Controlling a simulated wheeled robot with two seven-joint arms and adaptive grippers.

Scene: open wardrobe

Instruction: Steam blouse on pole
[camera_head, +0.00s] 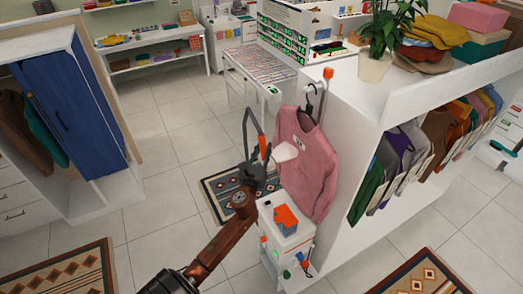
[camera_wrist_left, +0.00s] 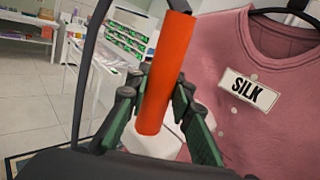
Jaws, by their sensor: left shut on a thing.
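The pink blouse (camera_head: 306,172) hangs on a dark hanger (camera_head: 309,103) beside the side panel of the white wardrobe. In the left wrist view the blouse (camera_wrist_left: 250,70) fills the right side and bears a white label (camera_wrist_left: 247,90) reading SILK. My left gripper (camera_head: 258,170) is shut on the orange handle (camera_wrist_left: 165,75) of the steamer. The steamer's pale head (camera_head: 284,152) points toward the blouse's left edge; whether they touch I cannot tell. A dark hose (camera_head: 246,125) loops up beside the gripper. My right gripper is out of view.
A white steamer-like base unit (camera_head: 285,228) with an orange top stands below the blouse. The white wardrobe (camera_head: 350,150), with several hung garments, blocks the right. Open tiled floor (camera_head: 165,165) lies to the left.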

